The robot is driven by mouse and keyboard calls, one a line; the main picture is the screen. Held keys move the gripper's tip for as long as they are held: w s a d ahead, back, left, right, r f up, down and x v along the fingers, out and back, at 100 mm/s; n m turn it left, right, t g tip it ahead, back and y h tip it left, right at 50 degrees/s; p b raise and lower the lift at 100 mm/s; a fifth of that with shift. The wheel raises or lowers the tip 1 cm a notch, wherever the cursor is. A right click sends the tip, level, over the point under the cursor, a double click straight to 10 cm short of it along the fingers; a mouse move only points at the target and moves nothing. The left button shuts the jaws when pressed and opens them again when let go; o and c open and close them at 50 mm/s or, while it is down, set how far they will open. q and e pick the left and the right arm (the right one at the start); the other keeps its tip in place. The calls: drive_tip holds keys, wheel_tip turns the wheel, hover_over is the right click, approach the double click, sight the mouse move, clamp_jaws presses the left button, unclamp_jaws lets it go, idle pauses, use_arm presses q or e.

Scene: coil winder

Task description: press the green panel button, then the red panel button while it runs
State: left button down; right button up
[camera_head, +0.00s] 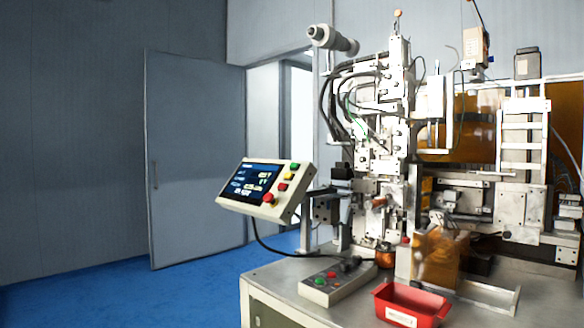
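A tilted control panel (258,209) with a lit dark blue screen (252,182) is mounted on an arm at the left of the machine. A larger red knob-like button (268,198) is lower on the panel. A grey box (343,288) on the table also has a green button (320,281) and a red button (331,274). Neither of my grippers is in view.
The coil winder (385,130) stands on a grey table (272,280). A red bin (412,306) is at the table's front. A black cable hangs from the panel towards the table. The blue floor (130,300) at left is clear, before a grey door (195,160).

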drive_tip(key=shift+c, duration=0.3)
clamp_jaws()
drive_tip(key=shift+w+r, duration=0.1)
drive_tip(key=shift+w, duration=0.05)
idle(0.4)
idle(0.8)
